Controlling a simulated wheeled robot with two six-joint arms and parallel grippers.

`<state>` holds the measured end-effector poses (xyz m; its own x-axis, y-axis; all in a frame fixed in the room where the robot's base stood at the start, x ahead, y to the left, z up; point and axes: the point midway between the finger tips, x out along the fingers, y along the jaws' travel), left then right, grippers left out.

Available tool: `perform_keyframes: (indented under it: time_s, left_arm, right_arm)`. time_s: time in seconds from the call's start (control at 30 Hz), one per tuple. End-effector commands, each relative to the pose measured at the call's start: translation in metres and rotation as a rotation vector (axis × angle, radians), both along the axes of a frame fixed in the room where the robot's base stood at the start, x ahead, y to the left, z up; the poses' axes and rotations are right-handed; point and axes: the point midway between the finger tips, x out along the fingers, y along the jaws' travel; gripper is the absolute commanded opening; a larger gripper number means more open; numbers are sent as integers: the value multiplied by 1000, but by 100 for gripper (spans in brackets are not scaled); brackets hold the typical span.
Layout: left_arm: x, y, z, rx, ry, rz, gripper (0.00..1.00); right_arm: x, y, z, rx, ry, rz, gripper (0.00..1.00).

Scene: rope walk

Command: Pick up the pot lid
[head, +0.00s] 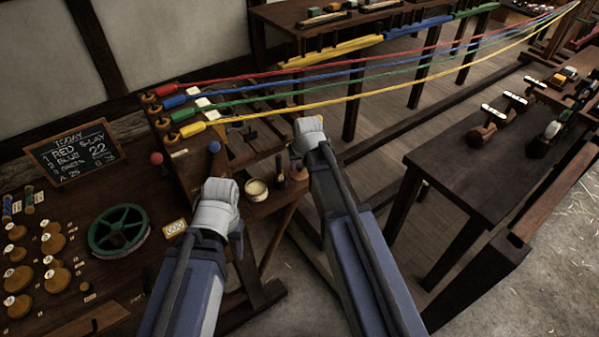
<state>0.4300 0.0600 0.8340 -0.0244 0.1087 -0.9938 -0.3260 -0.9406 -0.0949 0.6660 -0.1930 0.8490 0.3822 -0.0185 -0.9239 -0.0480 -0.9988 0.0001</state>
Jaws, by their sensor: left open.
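A small round pot (256,190) with a pale cream top stands on a small wooden shelf right of the bench. I cannot tell whether the pale top is its lid or its contents. My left gripper (217,205) is just left of the pot and apart from it in the picture. It is open, and its fingers are mostly hidden behind the pale wrist. My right gripper (309,134) is right of and beyond the pot. Its fingers are hidden behind the wrist, so its jaws cannot be made out.
A dark brush-like thing (280,172) stands beside the pot. The bench holds a green reel (118,230), several wooden discs and a chalkboard (73,152). Red, blue, green and yellow (330,109) strands stretch to the upper right. A dark table (470,165) stands at right.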

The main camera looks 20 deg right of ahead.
Motion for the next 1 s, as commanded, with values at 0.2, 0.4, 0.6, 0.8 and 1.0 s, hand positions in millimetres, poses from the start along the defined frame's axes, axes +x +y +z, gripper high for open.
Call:
perform_keyframes:
  time_s: [0.2, 0.4, 0.6, 0.8, 1.0]
  left_arm:
    - [0, 0, 0, 0, 0, 0, 58]
    - [0, 0, 0, 0, 0, 0, 58]
    - [0, 0, 0, 0, 0, 0, 58]
    - [0, 0, 0, 0, 0, 0, 58]
    - [0, 0, 0, 0, 0, 0, 58]
  right_arm:
    - [0, 0, 0, 0, 0, 0, 13]
    - [0, 0, 0, 0, 0, 0, 0]
    - [0, 0, 0, 0, 0, 0, 0]
    - [0, 0, 0, 0, 0, 0, 0]
    - [0, 0, 0, 0, 0, 0, 0]
